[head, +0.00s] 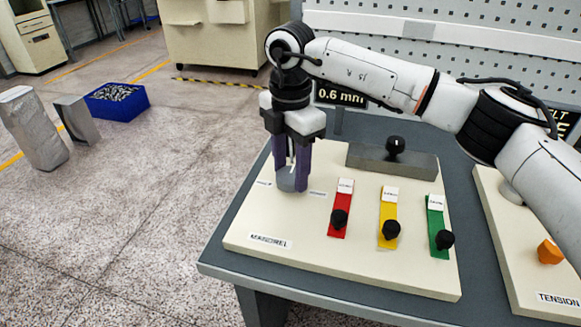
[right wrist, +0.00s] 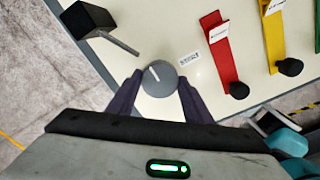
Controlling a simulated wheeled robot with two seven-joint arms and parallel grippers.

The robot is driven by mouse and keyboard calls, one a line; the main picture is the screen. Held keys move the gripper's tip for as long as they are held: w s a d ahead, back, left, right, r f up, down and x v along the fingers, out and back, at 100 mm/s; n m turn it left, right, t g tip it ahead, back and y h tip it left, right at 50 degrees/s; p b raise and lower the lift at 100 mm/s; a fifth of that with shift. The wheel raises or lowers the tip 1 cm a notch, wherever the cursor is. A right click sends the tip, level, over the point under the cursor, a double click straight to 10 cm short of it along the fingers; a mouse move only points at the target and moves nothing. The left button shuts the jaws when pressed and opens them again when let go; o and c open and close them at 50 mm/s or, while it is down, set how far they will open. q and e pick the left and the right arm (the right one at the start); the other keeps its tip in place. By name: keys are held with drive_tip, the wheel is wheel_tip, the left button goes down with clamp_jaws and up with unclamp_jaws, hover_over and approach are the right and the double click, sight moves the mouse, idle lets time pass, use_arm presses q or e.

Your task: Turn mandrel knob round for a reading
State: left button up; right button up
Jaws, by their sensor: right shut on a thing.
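The mandrel knob (head: 288,182) is a grey round dial on the cream panel marked MANDREL (head: 270,240). In the right wrist view the knob (right wrist: 159,78) shows a white pointer line aimed toward the upper left. My right gripper (head: 291,186) points down from above, and its two purple fingers are shut on the knob, one on each side. A black display (head: 341,95) behind the panel reads 0.6 mm. My left gripper is not in view.
Red (head: 341,210), yellow (head: 388,217) and green (head: 437,227) strips with black knobs lie right of the mandrel knob. A grey block with a black knob (head: 392,160) sits behind them. The TENSION panel (head: 545,282) with an orange knob is at right. A blue bin (head: 116,101) stands on the floor.

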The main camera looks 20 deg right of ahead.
sight(291, 174)
drive_tip(key=shift+w+r, duration=0.1)
drive_tip(key=shift+r, duration=0.05)
idle(0.3)
drive_tip(key=o, duration=1.1)
drive_tip(key=shift+c, duration=0.2)
wheel_tip(291, 174, up, 10)
